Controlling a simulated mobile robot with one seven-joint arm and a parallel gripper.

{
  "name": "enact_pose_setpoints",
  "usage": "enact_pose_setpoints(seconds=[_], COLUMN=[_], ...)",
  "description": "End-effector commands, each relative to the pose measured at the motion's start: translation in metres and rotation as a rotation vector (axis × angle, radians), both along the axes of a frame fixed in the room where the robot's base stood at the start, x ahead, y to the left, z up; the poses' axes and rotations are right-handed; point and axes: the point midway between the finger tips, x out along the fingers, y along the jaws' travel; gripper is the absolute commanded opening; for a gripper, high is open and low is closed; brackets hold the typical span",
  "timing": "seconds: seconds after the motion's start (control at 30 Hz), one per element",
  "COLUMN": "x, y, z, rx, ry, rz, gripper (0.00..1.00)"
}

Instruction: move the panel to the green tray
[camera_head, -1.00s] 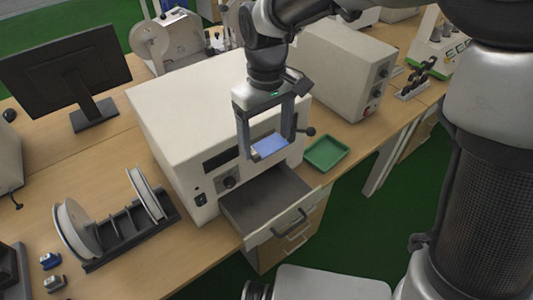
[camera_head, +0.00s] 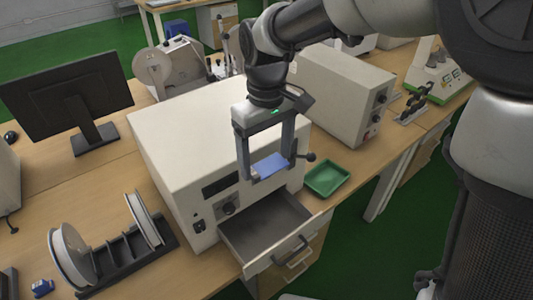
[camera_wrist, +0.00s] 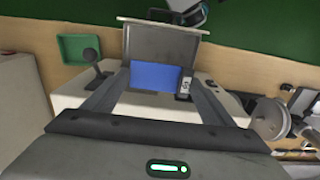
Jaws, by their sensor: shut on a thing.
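The panel (camera_head: 270,166) is a small blue rectangle, and my gripper (camera_head: 269,173) is shut on it. It hangs above the open drawer (camera_head: 266,223) of the white box machine, near its front face. In the wrist view the blue panel (camera_wrist: 157,77) sits between my two fingers, with the grey drawer (camera_wrist: 160,45) beyond it. The green tray (camera_head: 327,179) lies on the table to the right of the drawer and looks empty. It also shows at upper left in the wrist view (camera_wrist: 80,48). My gripper is to the left of the tray and apart from it.
The white machine (camera_head: 190,125) stands close behind my gripper, with a dark lever knob (camera_head: 310,157) between panel and tray. A second grey box (camera_head: 335,90) stands behind the tray. A spool rack (camera_head: 125,245) and monitor (camera_head: 70,95) are at left.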

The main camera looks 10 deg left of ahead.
Motion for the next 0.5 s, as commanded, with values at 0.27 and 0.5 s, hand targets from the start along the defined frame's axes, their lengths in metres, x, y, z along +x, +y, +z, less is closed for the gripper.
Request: enact_pose_setpoints(seconds=[0.27, 0.5], x=[0.0, 0.0], y=[0.0, 0.0], z=[-0.019, -0.034], rx=[-0.001, 0.0], ry=[0.001, 0.0], rz=[0.0, 0.0], gripper=[0.56, 0.56])
